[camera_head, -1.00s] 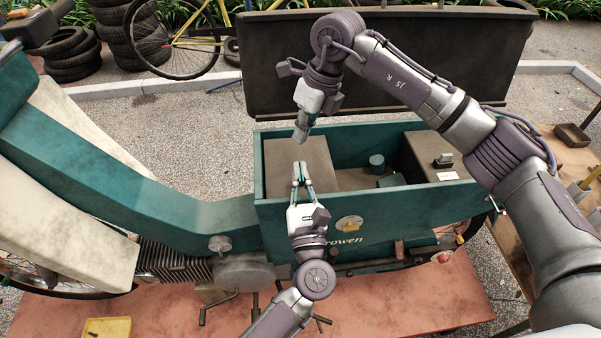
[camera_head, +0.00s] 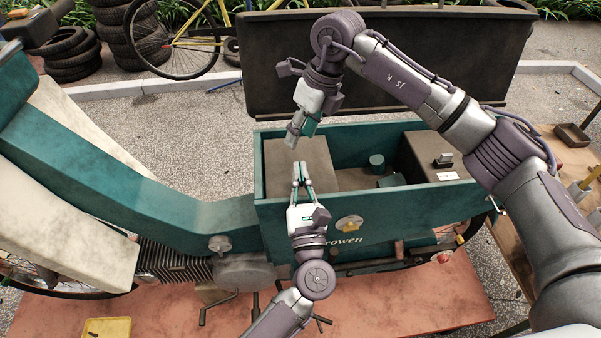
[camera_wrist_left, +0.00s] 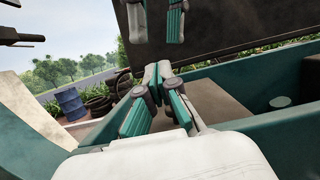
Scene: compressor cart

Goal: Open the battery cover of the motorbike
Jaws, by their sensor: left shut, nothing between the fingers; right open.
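The teal motorbike (camera_head: 225,222) lies across the view with an open-topped box body (camera_head: 385,228). A large dark panel (camera_head: 400,62) stands upright behind the box, like a raised lid. Inside the box are a brown-grey block (camera_head: 298,168) at left and a dark block (camera_head: 428,160) at right; I cannot tell which holds the battery. My left gripper (camera_head: 300,165) is shut and empty, above the box's front wall; it also shows in the left wrist view (camera_wrist_left: 157,75). My right gripper (camera_head: 295,138) is open and empty, pointing down near the box's back left corner, just beyond the left one.
A round knob (camera_head: 349,224) sits on the box's front face. A wooden bench (camera_head: 540,215) stands at right, partly behind my right arm. A yellow tray (camera_head: 107,328) lies at the lower left. Tyres (camera_head: 125,35) and a bicycle (camera_head: 175,40) are at the back.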

